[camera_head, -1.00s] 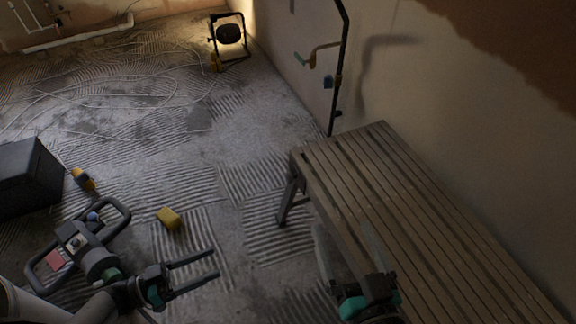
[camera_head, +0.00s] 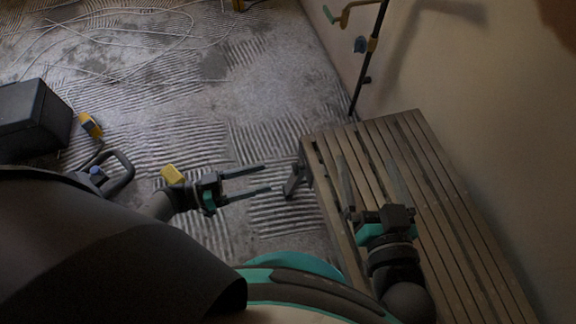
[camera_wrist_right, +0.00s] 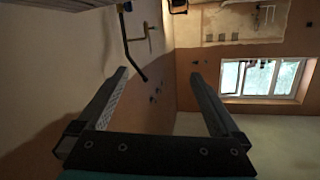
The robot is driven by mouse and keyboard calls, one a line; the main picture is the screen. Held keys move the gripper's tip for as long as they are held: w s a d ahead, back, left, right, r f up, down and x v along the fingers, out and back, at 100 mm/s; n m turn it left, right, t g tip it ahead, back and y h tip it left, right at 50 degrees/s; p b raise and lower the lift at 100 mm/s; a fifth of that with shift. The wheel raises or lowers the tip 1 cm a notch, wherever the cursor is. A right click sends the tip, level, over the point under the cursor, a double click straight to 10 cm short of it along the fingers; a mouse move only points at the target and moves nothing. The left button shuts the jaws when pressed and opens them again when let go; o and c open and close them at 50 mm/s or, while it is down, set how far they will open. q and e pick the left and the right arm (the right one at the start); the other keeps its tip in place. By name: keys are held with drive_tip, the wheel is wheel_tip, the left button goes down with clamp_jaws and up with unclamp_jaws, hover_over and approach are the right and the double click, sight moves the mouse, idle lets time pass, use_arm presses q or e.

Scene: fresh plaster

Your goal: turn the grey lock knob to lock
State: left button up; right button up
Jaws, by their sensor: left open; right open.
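I cannot make out a grey lock knob in either view. My left gripper (camera_head: 267,178) is open and empty, its fingers pointing right over the ridged floor, left of the slatted bench. My right gripper (camera_head: 367,162) is open and empty above the bench, its fingers pointing toward the far end. The right wrist view also shows that gripper (camera_wrist_right: 160,73), with nothing between its fingers. The post also shows in the wrist view (camera_wrist_right: 128,45).
The slatted wooden bench (camera_head: 440,190) runs along the right wall. A dark box (camera_head: 33,118), a yellow block (camera_head: 172,174), a yellow tool (camera_head: 91,125) and a partly hidden black looped handle (camera_head: 122,172) lie left. Cables cross the far floor; a window (camera_wrist_right: 262,78) is in the wrist view.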

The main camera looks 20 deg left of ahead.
sight(298, 168)
use_arm(q)
drive_tip(key=x, duration=0.8)
drive_tip(key=shift+b, duration=0.4)
use_arm(e)
drive_tip(key=shift+s+a+r+t, duration=0.3)
drive_tip(key=shift+r+t, duration=0.15)
drive_tip(key=shift+t, duration=0.35)
use_arm(q)
drive_tip(key=shift+a, duration=0.1)
drive_tip(key=shift+c, duration=0.2)
clamp_jaws()
